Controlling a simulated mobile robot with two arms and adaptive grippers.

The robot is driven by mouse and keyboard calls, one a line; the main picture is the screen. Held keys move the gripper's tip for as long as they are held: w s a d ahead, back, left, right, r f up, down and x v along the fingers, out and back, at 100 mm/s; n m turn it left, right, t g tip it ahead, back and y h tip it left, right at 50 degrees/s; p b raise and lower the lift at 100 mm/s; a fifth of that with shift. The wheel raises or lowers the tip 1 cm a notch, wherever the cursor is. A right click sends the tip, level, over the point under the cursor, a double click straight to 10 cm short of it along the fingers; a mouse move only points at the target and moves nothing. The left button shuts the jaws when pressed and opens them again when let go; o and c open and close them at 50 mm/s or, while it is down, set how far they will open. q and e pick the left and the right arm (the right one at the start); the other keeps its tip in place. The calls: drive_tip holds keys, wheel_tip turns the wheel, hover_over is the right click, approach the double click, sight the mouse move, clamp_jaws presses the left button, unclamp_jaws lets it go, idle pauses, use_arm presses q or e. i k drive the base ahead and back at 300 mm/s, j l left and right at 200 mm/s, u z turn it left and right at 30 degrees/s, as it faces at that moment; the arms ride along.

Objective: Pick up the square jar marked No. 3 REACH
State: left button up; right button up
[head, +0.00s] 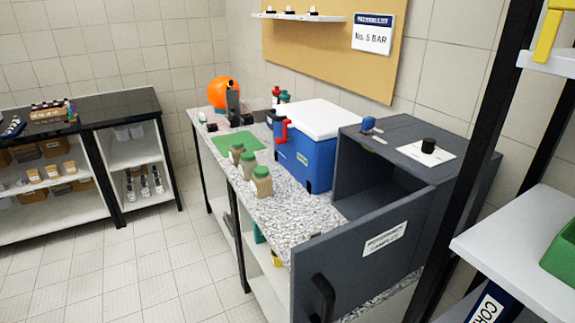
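Several jars with green lids and tan contents stand upright on the speckled worktop: a far jar (237,154), a middle jar (249,167) and a near jar (262,185). They stand in a row near the worktop's front edge. Their markings are too small to read, so I cannot tell which, if any, is No. 3 REACH. Neither of my grippers is in view.
A blue box with a white lid (318,119) stands behind the jars. A dark grey cabinet (402,160) has its door (360,255) open across the worktop's near end. A green mat (228,140) lies beyond. The tiled floor (130,260) at left is clear.

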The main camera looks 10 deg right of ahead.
sight(261, 181)
drive_tip(key=i+j+z, duration=0.3)
drive_tip(key=j, duration=0.35)
drive_tip(key=i+j+z, duration=0.15)
drive_tip(key=i+j, duration=0.1)
drive_tip(key=j, duration=0.1)
